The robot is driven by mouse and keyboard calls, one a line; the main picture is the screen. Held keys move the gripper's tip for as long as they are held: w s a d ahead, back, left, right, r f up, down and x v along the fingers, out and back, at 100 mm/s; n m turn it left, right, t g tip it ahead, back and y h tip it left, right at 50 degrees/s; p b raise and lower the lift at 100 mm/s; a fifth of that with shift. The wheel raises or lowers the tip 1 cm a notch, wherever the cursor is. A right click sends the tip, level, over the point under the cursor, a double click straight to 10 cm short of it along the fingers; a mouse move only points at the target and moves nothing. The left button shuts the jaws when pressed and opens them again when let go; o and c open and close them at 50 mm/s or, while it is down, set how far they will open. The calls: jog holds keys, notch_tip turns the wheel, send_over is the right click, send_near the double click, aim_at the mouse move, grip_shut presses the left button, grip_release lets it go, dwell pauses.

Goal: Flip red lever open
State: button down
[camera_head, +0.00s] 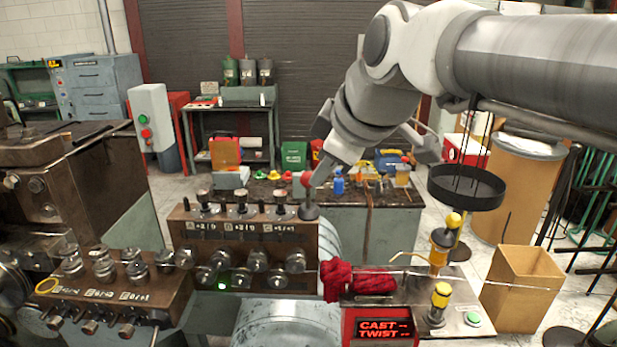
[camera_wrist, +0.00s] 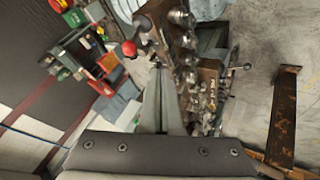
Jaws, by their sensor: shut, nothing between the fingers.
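The red lever is a short lever with a red ball knob (camera_head: 306,179) on a dark round base, at the right end of the brown control box (camera_head: 245,238). In the wrist view the red ball (camera_wrist: 129,48) shows just left of and beyond my fingertips. My gripper (camera_head: 320,184) points down, right beside the ball on its right. In the wrist view my gripper's fingers (camera_wrist: 158,68) are together with nothing between them. I cannot tell whether a finger touches the lever.
Several metal knobs line the box front. A lower knob panel (camera_head: 110,290) stands at left. At right are a red cloth (camera_head: 350,281), a "CAST TWIST" display (camera_head: 384,328), yellow-topped posts (camera_head: 440,295) and a cardboard box (camera_head: 523,288). A workbench (camera_head: 375,220) stands behind.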

aim_at(310, 174)
jog(key=x, duration=0.3)
jog(key=w+p+x, duration=0.1)
jog(key=x, duration=0.3)
jog(key=w+d+r+x, duration=0.1)
jog(key=x, duration=0.3)
jog(key=shift+r, duration=0.15)
jog(key=shift+w+d+r+p, duration=0.15)
jog(key=shift+w+p, duration=0.15)
jog(key=shift+w, duration=0.35)
jog(key=w+r+g+p, duration=0.1)
jog(key=p, duration=0.1)
jog(key=shift+w+r+p, duration=0.1)
jog(key=shift+p, duration=0.3)
jog(key=w+g+p, duration=0.1)
jog(key=w+r+g+p, duration=0.1)
jog(key=p, duration=0.1)
jog(key=shift+w+d+m, duration=0.1)
jog(key=shift+w+m, duration=0.1)
jog(key=shift+m, duration=0.1)
jog(key=w, duration=0.6)
jog(key=shift+w+r, duration=0.2)
jog(key=shift+w, duration=0.15)
